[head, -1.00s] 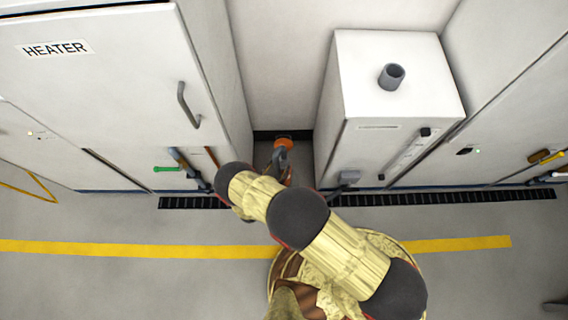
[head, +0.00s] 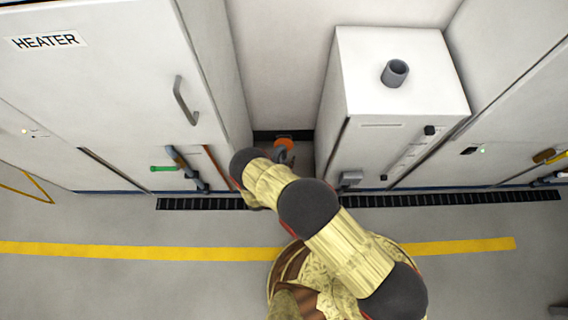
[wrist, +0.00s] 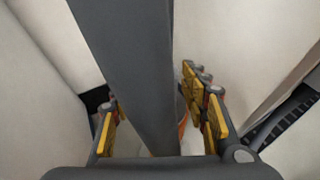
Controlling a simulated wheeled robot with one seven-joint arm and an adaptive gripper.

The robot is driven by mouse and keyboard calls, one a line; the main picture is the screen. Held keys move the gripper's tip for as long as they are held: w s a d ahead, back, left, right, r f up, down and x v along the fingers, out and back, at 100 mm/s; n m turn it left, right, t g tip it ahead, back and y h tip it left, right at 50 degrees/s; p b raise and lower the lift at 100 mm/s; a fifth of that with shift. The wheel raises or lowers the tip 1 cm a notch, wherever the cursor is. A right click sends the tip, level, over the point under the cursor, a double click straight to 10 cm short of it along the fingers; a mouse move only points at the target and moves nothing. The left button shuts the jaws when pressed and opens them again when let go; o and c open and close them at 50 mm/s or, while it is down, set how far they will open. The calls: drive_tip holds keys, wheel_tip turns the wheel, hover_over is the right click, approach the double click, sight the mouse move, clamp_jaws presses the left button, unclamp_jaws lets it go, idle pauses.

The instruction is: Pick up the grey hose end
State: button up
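A long dark grey tube, which looks like the grey hose end (wrist: 128,60), fills the middle of the wrist view. It is wide at the top and narrows downward until my palm hides it. An orange part (wrist: 183,112) shows beside its lower stretch. My gripper (wrist: 155,112) has one yellow-padded finger on each side of the tube, with narrow gaps seen at both sides. It looks open around the tube; contact is not visible. In the head view, the orange part (head: 284,143) is low in the gap between the cabinets, and my arm hides most of the gripper and tube.
The heater cabinet (head: 120,90) stands left of the gap, its handle (head: 185,101) sticking out. A white box (head: 365,85) with a grey pipe stub (head: 395,73) on top stands right. A dark floor grating (head: 440,199) runs along the fronts. The gap is narrow.

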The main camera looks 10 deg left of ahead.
drive_tip(key=c, duration=1)
clamp_jaws()
drive_tip(key=shift+r, duration=0.1)
wheel_tip(320, 180, up, 14)
drive_tip(key=p, duration=0.6)
drive_tip(key=shift+f, duration=0.2)
